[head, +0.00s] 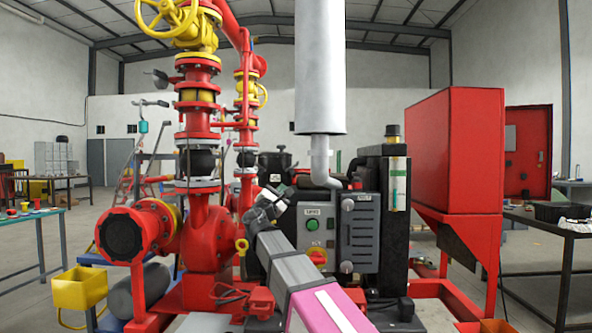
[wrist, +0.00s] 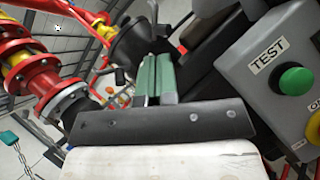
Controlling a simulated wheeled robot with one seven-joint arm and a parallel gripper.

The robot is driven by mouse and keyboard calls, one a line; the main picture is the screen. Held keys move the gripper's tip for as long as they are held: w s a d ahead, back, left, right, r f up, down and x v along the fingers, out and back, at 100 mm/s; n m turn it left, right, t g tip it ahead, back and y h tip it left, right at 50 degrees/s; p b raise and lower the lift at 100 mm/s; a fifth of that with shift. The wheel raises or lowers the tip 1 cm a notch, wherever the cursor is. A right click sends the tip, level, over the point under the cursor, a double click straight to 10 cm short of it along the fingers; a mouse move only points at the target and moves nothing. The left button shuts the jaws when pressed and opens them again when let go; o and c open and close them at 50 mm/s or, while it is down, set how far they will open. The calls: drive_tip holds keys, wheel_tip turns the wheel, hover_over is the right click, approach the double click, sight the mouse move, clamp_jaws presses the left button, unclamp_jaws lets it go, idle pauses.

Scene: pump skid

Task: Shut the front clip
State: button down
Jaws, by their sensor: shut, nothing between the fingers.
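My gripper shows in the wrist view (wrist: 157,62) with its two green fingers together and nothing between them. The fingertips point at the side of a black round housing (wrist: 132,42), and I cannot tell whether they touch it. A thin dark bent piece (wrist: 119,76) shows just left of the fingers; I cannot tell whether it is the front clip or how it stands. In the head view the black housing (head: 275,161) stands behind the control panel and the red pipework. My wrist (head: 264,208) is in front of it.
A grey control box (head: 314,235) with a green button (wrist: 296,81) marked TEST is close to the right of my gripper. Red flanged pipework (head: 206,235) stands to the left. A large grey vertical cylinder (head: 320,70) rises above the panel.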

sight(293, 171)
drive_tip(key=shift+a+r, duration=0.15)
drive_tip(key=shift+r, duration=0.15)
drive_tip(key=x, duration=1.4)
